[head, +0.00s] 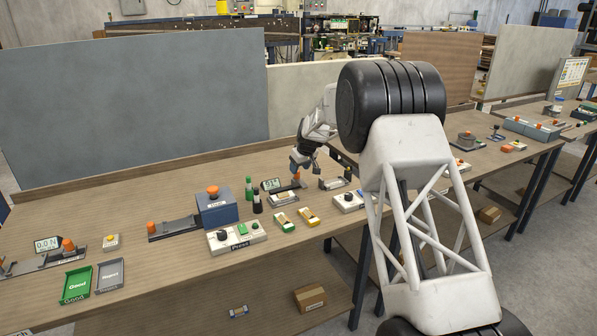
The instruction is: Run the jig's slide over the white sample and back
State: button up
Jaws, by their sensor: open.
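My gripper (304,164) hangs over the middle of the bench, fingers pointing down, open. Just below it is a small jig (283,188) with an orange knob (297,177) and a small display at its left end. The gripper is above or close to the knob; I cannot tell whether they touch. A pale piece on a dark holder (334,182) lies right of the jig. I cannot make out for certain which piece is the white sample, as it is small and partly behind my arm.
A blue-grey press (216,209) with an orange knob stands to the left, its control box (236,237) in front. Green and black bottles (253,194) stand near the jig. Yellow and green pieces (297,219) lie in front. Green and grey trays (77,284) are far left. A grey panel (130,110) stands behind.

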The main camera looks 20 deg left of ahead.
jog(key=v, duration=0.4)
jog(key=shift+d+r, duration=0.15)
jog(key=shift+r, duration=0.2)
jog(key=shift+s, duration=0.1)
jog(key=s+d+r+m+h, duration=0.1)
jog(key=s+d+r+m, duration=0.1)
jog(key=s+d+r, duration=0.65)
jog(key=s+d+r+m, duration=0.2)
jog(key=s+d+r, duration=0.3)
jog(key=s+d, duration=0.6)
jog(key=s+d+r+m+h, duration=0.1)
jog(key=s+d+r, duration=0.6)
jog(key=d, duration=0.6)
jog(key=s+d+m, duration=0.2)
jog(key=s+d, duration=0.4)
jog(key=s, duration=0.4)
jog(key=s+d+m, duration=0.1)
jog(key=s+d, duration=0.5)
jog(key=s, duration=0.4)
jog(key=s+d+f+m+h, duration=0.1)
jog(key=s+d+f, duration=0.2)
jog(key=s, duration=0.7)
jog(key=s+d+f+m+h, duration=0.1)
jog(key=s+d+f+m, duration=0.1)
jog(key=s, duration=0.9)
jog(key=shift+d+f, duration=0.8)
jog(key=shift+d, duration=0.4)
